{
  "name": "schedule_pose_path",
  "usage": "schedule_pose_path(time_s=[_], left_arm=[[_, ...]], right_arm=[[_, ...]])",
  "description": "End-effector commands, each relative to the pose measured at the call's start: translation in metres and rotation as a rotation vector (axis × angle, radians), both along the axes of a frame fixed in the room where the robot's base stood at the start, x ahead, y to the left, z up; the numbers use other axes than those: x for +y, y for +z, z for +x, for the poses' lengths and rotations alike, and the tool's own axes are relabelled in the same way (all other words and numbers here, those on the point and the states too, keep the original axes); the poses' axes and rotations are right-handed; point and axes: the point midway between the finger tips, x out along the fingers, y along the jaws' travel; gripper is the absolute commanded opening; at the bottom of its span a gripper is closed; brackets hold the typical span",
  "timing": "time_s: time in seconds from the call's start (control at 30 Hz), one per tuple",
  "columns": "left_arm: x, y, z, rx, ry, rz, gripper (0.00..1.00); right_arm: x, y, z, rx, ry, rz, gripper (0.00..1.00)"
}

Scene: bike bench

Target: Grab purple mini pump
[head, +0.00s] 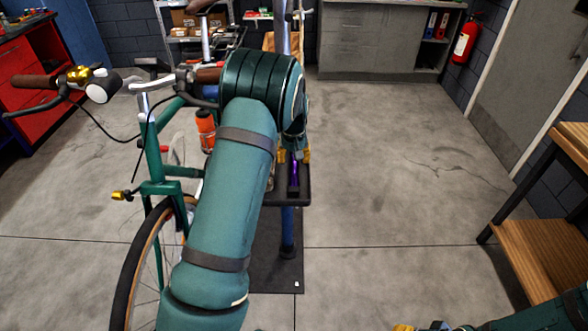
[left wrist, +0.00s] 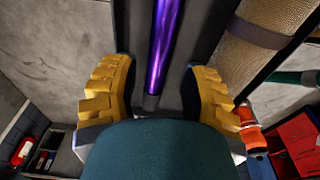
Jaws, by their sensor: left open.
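The purple mini pump (head: 294,174) is a slim, shiny tube lying on a dark tray (head: 300,198) on the repair stand. In the left wrist view the pump (left wrist: 162,45) runs from the top edge down between the fingers, with a dark end nearest me. My left gripper (head: 294,156) is open, with its yellow fingers on either side of the pump's line. The left wrist view shows the same open fingers (left wrist: 160,88), with gaps between them and the pump. My left arm hides part of the tray. My right gripper (head: 424,327) is cut off at the bottom edge.
A green bicycle (head: 154,150) stands left of the tray, with an orange bottle (head: 206,130) on its frame. A tan woven surface with a dark band (left wrist: 255,55) is close beside the right finger in the wrist view. A wooden bench (head: 545,250) stands right; the floor between is clear.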

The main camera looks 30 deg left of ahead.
Motion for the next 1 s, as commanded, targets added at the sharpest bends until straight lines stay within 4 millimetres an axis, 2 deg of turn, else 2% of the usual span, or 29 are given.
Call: schedule_pose_path(time_s=[0.33, 0.6, 0.63, 0.73, 0.77, 1.0], left_arm=[[0.003, -0.045, 0.005, 0.001, -0.001, 0.001, 0.44], [0.002, -0.048, 0.006, -0.001, -0.002, 0.0, 0.44], [0.002, -0.048, 0.006, -0.001, -0.002, 0.0, 0.39], [0.002, -0.048, 0.006, -0.001, -0.002, 0.0, 0.04], [0.002, -0.048, 0.006, -0.001, -0.002, 0.0, 0.0], [0.002, -0.048, 0.006, -0.001, -0.002, 0.001, 0.0]], right_arm=[[0.001, -0.009, -0.003, 0.006, 0.006, 0.002, 0.47], [0.001, -0.009, -0.003, 0.007, 0.006, 0.002, 0.47], [0.001, -0.009, -0.003, 0.007, 0.006, 0.002, 0.47], [0.001, -0.009, -0.003, 0.007, 0.006, 0.002, 0.47], [0.001, -0.009, -0.003, 0.007, 0.006, 0.002, 0.47], [0.001, -0.009, -0.003, 0.007, 0.006, 0.002, 0.47]])
